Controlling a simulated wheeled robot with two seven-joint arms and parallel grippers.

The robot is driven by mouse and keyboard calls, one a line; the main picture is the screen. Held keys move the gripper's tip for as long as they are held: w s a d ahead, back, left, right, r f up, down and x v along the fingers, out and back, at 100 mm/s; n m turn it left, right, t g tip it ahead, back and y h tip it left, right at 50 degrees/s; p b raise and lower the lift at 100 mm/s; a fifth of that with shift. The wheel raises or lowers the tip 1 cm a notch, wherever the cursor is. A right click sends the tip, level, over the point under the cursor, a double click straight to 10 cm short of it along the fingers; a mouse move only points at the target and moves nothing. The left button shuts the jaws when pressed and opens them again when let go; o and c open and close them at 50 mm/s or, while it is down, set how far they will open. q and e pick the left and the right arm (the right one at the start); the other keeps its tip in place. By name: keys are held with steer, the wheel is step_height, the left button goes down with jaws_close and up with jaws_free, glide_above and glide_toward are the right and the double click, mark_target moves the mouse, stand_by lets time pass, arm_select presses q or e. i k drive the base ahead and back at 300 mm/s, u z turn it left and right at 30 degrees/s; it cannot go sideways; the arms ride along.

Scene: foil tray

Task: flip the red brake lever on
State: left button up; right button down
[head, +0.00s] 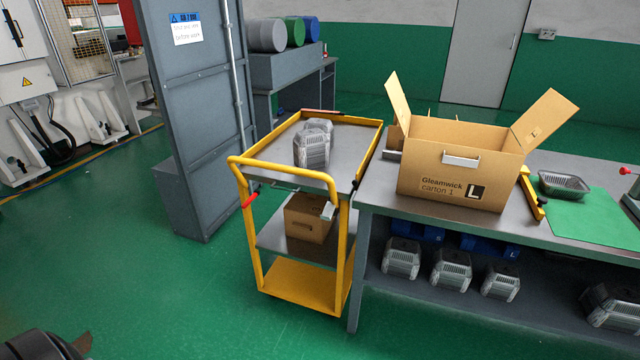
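The red brake lever (250,200) is a short red handle on the left post of the yellow cart (262,258), just below the push bar. It slants a little, rising to the right. Its setting is too small to tell. A dark part of my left arm, likely the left gripper (68,345), shows at the bottom left corner, well apart from the lever and the cart. It is cut off by the picture edge, so its fingers cannot be read. My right gripper is not in view.
The cart carries grey ribbed containers (311,150) on top and a small carton (308,218) below. A workbench (375,200) with an open carton (450,165) and foil tray (563,185) adjoins its right side. A grey cabinet (190,100) stands behind left. The front-left floor is clear.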

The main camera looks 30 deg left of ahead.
mark_target(257, 192)
steer(key=k, duration=0.65)
steer(key=u, duration=0.5)
steer(key=i, duration=0.5)
steer(key=u, duration=0.75)
steer(key=i, duration=0.8)
steer(key=z, duration=0.4)
steer(key=k, duration=0.4)
steer(key=z, duration=0.7)
steer(key=i, duration=0.5)
steer(key=u, duration=0.05)
